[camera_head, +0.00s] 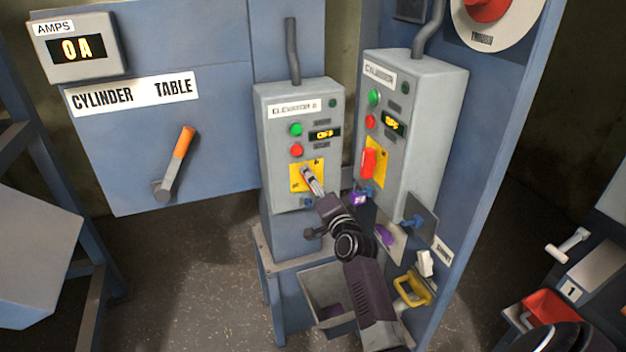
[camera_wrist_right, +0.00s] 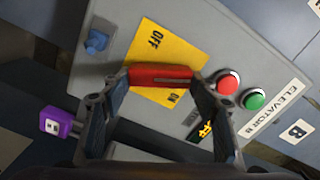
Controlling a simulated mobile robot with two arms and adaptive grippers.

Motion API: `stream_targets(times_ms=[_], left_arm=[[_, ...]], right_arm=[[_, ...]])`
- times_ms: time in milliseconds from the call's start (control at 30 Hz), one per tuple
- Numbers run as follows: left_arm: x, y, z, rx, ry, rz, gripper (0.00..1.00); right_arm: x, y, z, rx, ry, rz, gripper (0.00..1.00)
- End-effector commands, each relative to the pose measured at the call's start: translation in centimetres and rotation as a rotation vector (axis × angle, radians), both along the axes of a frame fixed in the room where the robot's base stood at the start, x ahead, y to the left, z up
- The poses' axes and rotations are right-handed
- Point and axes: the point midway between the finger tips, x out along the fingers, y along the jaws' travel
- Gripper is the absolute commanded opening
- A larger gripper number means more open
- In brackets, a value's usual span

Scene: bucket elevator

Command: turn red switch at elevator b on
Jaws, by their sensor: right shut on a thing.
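The grey ELEVATOR B control box (camera_head: 270,115) stands at the centre of the head view, with a yellow OFF/ON plate (camera_head: 320,171). In the right wrist view the red switch (camera_wrist_right: 160,77) lies across this plate (camera_wrist_right: 178,55), between the OFF and ON words. My right gripper (camera_head: 312,182) is at the plate and hides most of the switch in the head view. In the wrist view its two fingers (camera_wrist_right: 158,82) are closed on the switch's two ends. The box's small display (camera_head: 325,134) seems to read OFF. My left gripper is not in view.
A second box (camera_head: 435,105) with its own red switch (camera_head: 368,163) stands close on the right. A purple padlock (camera_head: 358,199) and a yellow-handled part (camera_head: 412,290) are near my right arm. The orange-handled CYLINDER TABLE lever (camera_head: 183,142) is at left.

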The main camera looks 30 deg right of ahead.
Motion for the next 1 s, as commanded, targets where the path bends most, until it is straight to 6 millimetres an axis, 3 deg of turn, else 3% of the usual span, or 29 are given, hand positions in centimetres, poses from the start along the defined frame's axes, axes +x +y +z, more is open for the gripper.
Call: stream_targets(times_ms=[500, 1000], left_arm=[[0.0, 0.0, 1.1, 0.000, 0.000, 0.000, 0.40], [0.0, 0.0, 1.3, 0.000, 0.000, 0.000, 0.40]], right_arm=[[0.0, -0.1, -0.1, 0.366, -0.090, -0.001, 0.31], [0.0, -0.1, -0.2, 0.456, -0.112, 0.000, 0.31]])
